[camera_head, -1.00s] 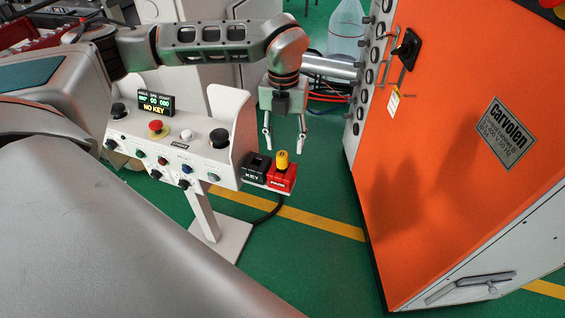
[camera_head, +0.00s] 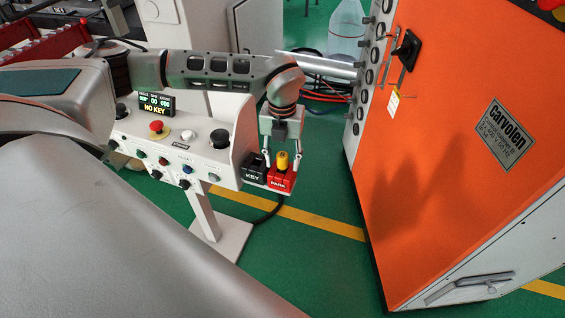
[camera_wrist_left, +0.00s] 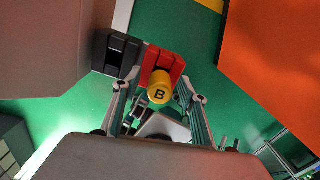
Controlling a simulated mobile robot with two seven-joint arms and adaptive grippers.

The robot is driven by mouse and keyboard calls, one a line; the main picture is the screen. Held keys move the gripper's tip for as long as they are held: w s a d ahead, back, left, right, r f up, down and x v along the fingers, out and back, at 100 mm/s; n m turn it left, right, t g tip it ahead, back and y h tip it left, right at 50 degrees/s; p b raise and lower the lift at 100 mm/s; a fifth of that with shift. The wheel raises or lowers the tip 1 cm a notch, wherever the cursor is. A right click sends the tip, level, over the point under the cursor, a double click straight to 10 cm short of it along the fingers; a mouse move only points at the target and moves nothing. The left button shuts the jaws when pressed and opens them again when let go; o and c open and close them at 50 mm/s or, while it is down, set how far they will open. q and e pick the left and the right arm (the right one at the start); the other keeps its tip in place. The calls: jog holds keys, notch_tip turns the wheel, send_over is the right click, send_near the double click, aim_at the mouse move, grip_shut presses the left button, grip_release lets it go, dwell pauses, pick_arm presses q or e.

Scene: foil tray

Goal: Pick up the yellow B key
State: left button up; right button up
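The yellow B key (camera_head: 282,160) stands upright in the red PARK block (camera_head: 281,181) at the right end of the control panel. In the left wrist view the yellow key (camera_wrist_left: 160,88) shows its round top with a B, and the red block (camera_wrist_left: 165,62) lies behind it. My left gripper (camera_head: 281,160) is open, with its fingers on either side of the key. In the left wrist view its fingertips (camera_wrist_left: 163,88) are spread around the key, with gaps that look clear. Whether a finger touches the key cannot be told. My right gripper is not in view.
The black KEY block (camera_head: 255,170) sits directly left of the red one. The white control panel (camera_head: 225,165) with knobs and buttons adjoins them; its display (camera_head: 155,104) reads NO KEY. A large orange cabinet (camera_head: 450,150) stands to the right. Green floor lies between.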

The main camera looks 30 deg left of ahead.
pick_arm(q)
grip_shut()
jog(key=shift+r, duration=0.1)
notch_tip(320, 180, up, 25)
jog(key=p, duration=0.5)
jog(key=shift+r, duration=0.2)
dwell(0.8)
jog(key=shift+d+f, duration=0.1)
